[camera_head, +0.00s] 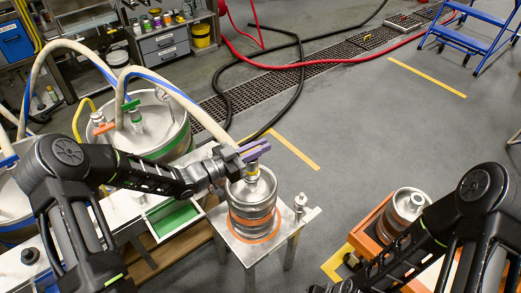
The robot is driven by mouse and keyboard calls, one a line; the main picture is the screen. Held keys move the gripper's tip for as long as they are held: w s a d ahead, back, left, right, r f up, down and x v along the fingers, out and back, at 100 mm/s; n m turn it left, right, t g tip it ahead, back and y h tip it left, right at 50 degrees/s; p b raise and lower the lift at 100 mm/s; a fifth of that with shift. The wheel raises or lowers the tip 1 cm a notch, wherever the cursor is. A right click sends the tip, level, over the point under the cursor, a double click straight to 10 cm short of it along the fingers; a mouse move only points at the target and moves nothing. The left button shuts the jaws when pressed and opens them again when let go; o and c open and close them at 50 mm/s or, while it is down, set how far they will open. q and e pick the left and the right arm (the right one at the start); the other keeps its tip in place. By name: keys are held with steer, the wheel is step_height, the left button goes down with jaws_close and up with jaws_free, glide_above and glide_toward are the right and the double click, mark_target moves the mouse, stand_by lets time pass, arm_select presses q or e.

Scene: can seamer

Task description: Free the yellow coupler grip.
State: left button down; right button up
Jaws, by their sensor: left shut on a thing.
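A small steel keg (252,197) with an orange band stands upright on a metal stand. A coupler with a yellow part (251,171) sits on top of the keg, and a pale hose with a blue stripe runs down to it. My left gripper (256,150), with purple fingers, is at the coupler and shut on its grip. The fingers hide most of the grip. My right arm comes in from the right, low in the picture, and its fingers are out of view.
A green-bottomed tray (176,218) lies beside the stand (285,225). Another keg (408,203) sits on an orange cart at right. Hoses cross the floor behind; the floor between is clear.

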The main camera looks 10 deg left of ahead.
arm_select(q)
steer(key=n+t+y+b, duration=0.2)
steer(key=y, duration=0.1)
steer(key=shift+w+a+f+n+t+y+b, duration=0.1)
steer(key=shift+w+a+n+t+y+b, duration=0.1)
steer(key=shift+n+t+y+b, duration=0.15)
steer(key=shift+a+n+y, duration=0.15)
steer(key=shift+n+y, duration=0.2)
steer(key=c, duration=1.5)
jaws_free()
steer(key=v, duration=0.7)
steer(key=shift+s+a+b, duration=0.2)
steer(key=shift+s+b, duration=0.15)
steer(key=shift+b, duration=0.1)
